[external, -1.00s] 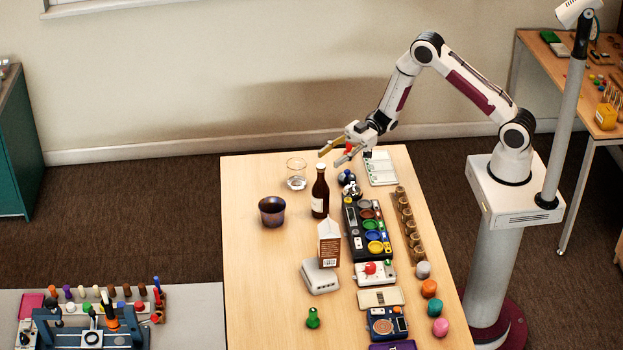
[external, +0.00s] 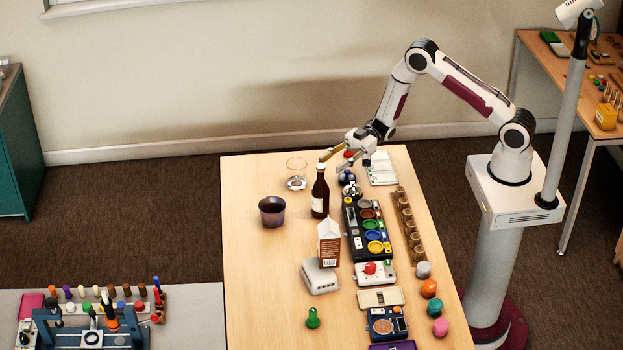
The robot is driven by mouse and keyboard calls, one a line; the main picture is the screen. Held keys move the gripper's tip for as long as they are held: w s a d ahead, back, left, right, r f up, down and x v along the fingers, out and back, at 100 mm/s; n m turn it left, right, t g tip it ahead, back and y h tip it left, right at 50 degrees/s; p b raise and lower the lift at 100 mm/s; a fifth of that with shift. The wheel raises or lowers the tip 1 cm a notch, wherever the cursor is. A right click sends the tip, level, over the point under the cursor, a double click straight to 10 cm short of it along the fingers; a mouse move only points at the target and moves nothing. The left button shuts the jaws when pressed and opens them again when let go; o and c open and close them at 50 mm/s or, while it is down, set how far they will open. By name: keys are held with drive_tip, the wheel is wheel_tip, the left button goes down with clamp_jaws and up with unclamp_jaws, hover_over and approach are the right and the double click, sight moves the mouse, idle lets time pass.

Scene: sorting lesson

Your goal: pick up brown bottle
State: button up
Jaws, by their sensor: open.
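The brown bottle (external: 320,193) stands upright on the wooden table, dark with a pale label and a light cap. My gripper (external: 331,161) is open at the bottle's top, reaching in from the upper right. One finger shows next to the cap in this view. I cannot tell whether a finger touches the bottle or is only in front of or behind it. The other finger is partly hidden by the gripper body.
A clear glass (external: 296,174) stands just left of the bottle, and a dark cup (external: 272,211) lower left. A milk carton (external: 328,243) stands in front. The table's left front is clear.

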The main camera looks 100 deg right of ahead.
sight(321, 166)
drive_tip(key=shift+w+a, duration=0.2)
drive_tip(key=shift+w+a, duration=0.1)
drive_tip(key=shift+d+x, duration=0.2)
drive_tip(key=shift+x, duration=2.3)
drive_tip(key=shift+w+r, duration=0.1)
drive_tip(key=shift+w, duration=0.1)
clamp_jaws()
